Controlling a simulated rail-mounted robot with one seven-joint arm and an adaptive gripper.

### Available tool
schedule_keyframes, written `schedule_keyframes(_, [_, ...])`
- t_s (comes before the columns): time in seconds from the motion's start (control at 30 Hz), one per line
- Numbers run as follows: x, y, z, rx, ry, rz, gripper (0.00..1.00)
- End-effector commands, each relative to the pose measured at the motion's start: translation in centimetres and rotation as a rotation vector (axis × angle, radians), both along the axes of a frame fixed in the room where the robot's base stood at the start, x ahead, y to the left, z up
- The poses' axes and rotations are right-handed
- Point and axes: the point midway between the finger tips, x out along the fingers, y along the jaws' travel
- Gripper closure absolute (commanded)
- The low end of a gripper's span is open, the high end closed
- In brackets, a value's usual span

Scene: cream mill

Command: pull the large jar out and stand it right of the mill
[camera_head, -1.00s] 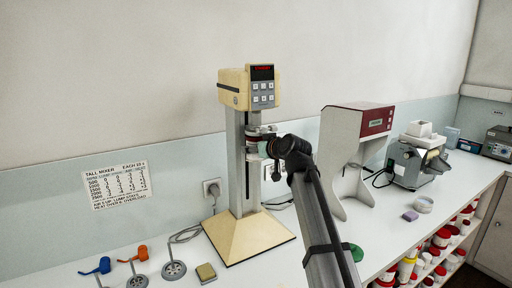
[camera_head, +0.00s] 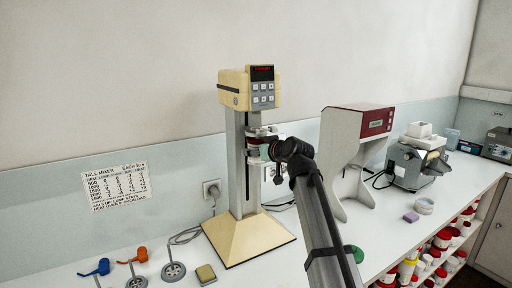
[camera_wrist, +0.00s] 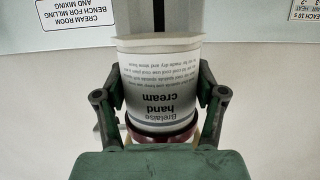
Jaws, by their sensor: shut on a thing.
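The cream-coloured mill (camera_head: 247,90) stands on the bench, with a grey column, a wide sloped base and a holder partway up. My gripper (camera_head: 268,149) is at the holder's height, on the right of the column. In the wrist view, my gripper (camera_wrist: 160,92) has its green fingers shut on both sides of the large white jar (camera_wrist: 160,68), labelled hand cream and upside down in the picture. A dark red band shows at its near end. In the head view the jar is mostly hidden by my gripper and the holder; I cannot tell whether it is clear of the holder.
A red and grey machine (camera_head: 357,150) stands to the right of the mill, with bare bench between, partly behind my arm. A grey and white machine (camera_head: 415,160) is farther right. Several small tools and a sponge (camera_head: 206,273) lie at the front left. Red-lidded tubs fill shelves at right.

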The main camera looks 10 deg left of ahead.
Motion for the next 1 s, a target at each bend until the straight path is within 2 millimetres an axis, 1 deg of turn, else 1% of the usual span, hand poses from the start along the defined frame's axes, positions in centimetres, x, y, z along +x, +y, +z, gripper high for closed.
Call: schedule_keyframes(1.0, [-3.8,-2.8,0.0,0.001,-0.001,0.000,0.72])
